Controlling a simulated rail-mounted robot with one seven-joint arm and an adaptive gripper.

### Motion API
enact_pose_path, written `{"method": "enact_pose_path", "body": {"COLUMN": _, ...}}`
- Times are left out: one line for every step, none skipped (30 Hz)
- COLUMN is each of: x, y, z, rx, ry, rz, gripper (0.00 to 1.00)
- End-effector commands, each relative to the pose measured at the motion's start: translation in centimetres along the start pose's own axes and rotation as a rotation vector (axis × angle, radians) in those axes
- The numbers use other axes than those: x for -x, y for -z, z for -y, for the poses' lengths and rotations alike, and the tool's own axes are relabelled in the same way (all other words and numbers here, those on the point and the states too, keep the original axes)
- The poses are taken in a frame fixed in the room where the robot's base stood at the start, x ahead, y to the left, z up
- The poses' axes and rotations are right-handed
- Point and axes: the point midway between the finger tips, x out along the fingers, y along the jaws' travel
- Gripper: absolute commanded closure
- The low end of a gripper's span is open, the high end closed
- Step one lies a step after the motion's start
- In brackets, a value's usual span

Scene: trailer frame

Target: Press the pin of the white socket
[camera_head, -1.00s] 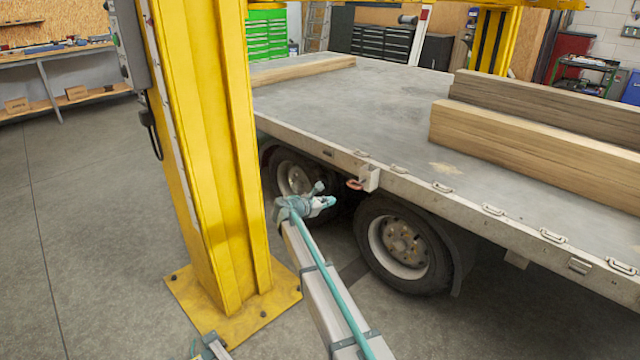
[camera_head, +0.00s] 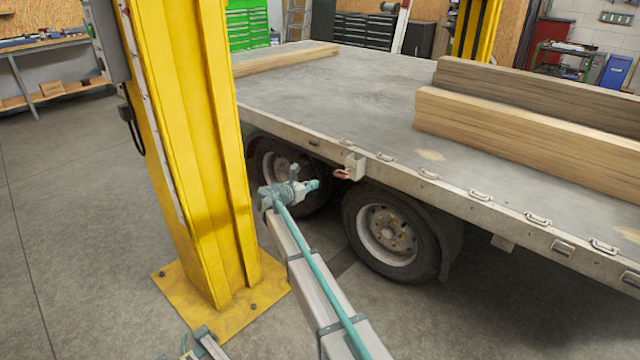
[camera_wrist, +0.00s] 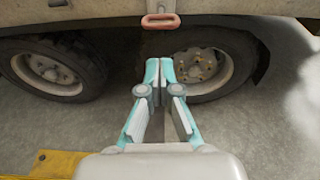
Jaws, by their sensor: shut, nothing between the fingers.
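The white socket (camera_head: 355,166) is a small pale box on the side edge of the trailer bed. Its pin is a reddish loop (camera_head: 342,174) on the socket's left side in the head view. In the wrist view the socket (camera_wrist: 160,6) is cut by the top edge, with the pin (camera_wrist: 160,21) below it. My gripper (camera_head: 314,185) is just left of and slightly below the pin in the head view, apart from it. Its teal fingers (camera_wrist: 160,68) are together and empty, below the pin in the wrist view.
The trailer bed (camera_head: 330,85) carries wooden beams (camera_head: 530,125). Two wheels, the nearer one (camera_head: 388,235), sit under the edge by my gripper. A yellow post (camera_head: 190,150) stands close left of my arm. The floor at left is open.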

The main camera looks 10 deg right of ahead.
Motion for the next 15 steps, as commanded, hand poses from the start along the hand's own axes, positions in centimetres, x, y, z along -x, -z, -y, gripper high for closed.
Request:
{"method": "enact_pose_path", "body": {"x": -0.8, "y": 0.1, "z": -0.1, "rx": 0.0, "ry": 0.001, "rz": 0.0, "gripper": 1.0}}
{"method": "enact_pose_path", "body": {"x": -1.2, "y": 0.1, "z": -0.1, "rx": 0.0, "ry": 0.001, "rz": 0.0, "gripper": 1.0}}
{"method": "enact_pose_path", "body": {"x": -1.9, "y": 0.1, "z": -0.1, "rx": 0.0, "ry": 0.002, "rz": 0.0, "gripper": 1.0}}
{"method": "enact_pose_path", "body": {"x": -2.4, "y": 0.1, "z": -0.1, "rx": 0.0, "ry": 0.002, "rz": 0.0, "gripper": 1.0}}
{"method": "enact_pose_path", "body": {"x": -3.0, "y": 0.1, "z": -0.1, "rx": 0.0, "ry": 0.002, "rz": 0.0, "gripper": 1.0}}
{"method": "enact_pose_path", "body": {"x": -3.7, "y": 0.1, "z": -0.1, "rx": 0.0, "ry": 0.002, "rz": 0.0, "gripper": 1.0}}
{"method": "enact_pose_path", "body": {"x": -4.3, "y": 0.1, "z": -0.1, "rx": 0.0, "ry": 0.002, "rz": 0.0, "gripper": 1.0}}
{"method": "enact_pose_path", "body": {"x": -4.9, "y": 0.1, "z": -0.1, "rx": 0.0, "ry": 0.002, "rz": 0.0, "gripper": 1.0}}
{"method": "enact_pose_path", "body": {"x": -5.8, "y": 0.1, "z": -0.1, "rx": 0.0, "ry": 0.002, "rz": 0.0, "gripper": 1.0}}
{"method": "enact_pose_path", "body": {"x": -6.3, "y": 0.1, "z": -0.1, "rx": 0.0, "ry": 0.003, "rz": 0.0, "gripper": 1.0}}
{"method": "enact_pose_path", "body": {"x": -6.9, "y": 0.1, "z": -0.1, "rx": 0.0, "ry": 0.002, "rz": 0.0, "gripper": 1.0}}
{"method": "enact_pose_path", "body": {"x": -7.7, "y": 0.1, "z": -0.1, "rx": 0.0, "ry": 0.002, "rz": 0.0, "gripper": 1.0}}
{"method": "enact_pose_path", "body": {"x": -8.3, "y": 0.1, "z": -0.1, "rx": 0.0, "ry": 0.002, "rz": 0.0, "gripper": 1.0}}
{"method": "enact_pose_path", "body": {"x": -8.8, "y": 0.1, "z": -0.1, "rx": 0.0, "ry": 0.002, "rz": 0.0, "gripper": 1.0}}
{"method": "enact_pose_path", "body": {"x": -9.5, "y": 0.1, "z": -0.1, "rx": 0.0, "ry": 0.002, "rz": 0.0, "gripper": 1.0}}
